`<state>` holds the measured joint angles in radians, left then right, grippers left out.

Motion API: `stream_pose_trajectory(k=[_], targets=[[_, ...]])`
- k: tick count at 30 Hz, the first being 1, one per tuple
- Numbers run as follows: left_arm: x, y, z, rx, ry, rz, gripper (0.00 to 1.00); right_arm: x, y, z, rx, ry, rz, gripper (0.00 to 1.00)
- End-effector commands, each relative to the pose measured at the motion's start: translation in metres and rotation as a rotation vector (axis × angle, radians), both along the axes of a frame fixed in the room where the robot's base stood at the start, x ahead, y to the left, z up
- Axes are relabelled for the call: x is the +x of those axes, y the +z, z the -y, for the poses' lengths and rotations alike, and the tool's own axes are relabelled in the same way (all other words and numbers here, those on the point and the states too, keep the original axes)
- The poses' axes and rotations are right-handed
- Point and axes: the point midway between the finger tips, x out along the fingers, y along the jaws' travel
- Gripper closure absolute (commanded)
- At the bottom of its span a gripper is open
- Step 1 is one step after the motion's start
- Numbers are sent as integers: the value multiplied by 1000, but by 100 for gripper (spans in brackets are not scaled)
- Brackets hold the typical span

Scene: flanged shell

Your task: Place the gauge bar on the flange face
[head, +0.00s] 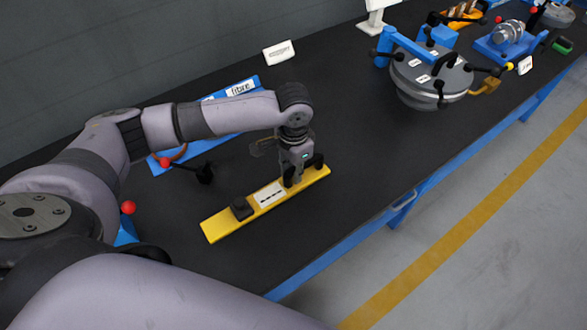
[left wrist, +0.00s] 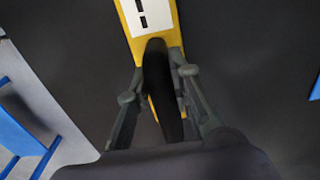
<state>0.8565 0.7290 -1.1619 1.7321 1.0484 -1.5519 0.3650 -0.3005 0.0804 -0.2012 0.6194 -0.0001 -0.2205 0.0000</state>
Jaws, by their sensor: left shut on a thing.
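The gauge bar (head: 222,225) is a long flat yellow bar with a white label and black grips, low over the dark bench. I cannot tell whether it touches the bench. My left gripper (head: 292,178) points down at the bar's right end and is shut on the black grip there. In the left wrist view the fingers (left wrist: 160,100) flank the black grip above the yellow bar (left wrist: 172,38). The flanged shell (head: 425,72), grey and round with labels on its face and black clamp handles, stands apart at the upper right. My right gripper is not in view.
A blue fixture with a label (head: 242,88) lies behind my left arm. A small white sign (head: 279,53) stands at the back. Another blue fixture with a metal part (head: 508,35) is beyond the shell. Dark bench (head: 345,125) is clear between bar and shell; its blue front edge borders the floor.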

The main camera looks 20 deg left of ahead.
Motion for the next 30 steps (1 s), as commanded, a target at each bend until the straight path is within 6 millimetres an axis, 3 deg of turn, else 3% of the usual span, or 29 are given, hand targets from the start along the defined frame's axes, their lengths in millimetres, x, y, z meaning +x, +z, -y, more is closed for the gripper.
stream_pose_trajectory(k=[9, 20, 23, 30], targets=[[0, 0, 0, 1, 0, -1, 60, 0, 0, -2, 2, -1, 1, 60], [0, 3, 0, -1, 0, 1, 60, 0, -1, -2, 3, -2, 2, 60], [0, 14, 0, -1, -1, 2, 60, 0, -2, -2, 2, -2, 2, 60], [1, 64, 1, -2, -1, 5, 60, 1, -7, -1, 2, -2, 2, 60]])
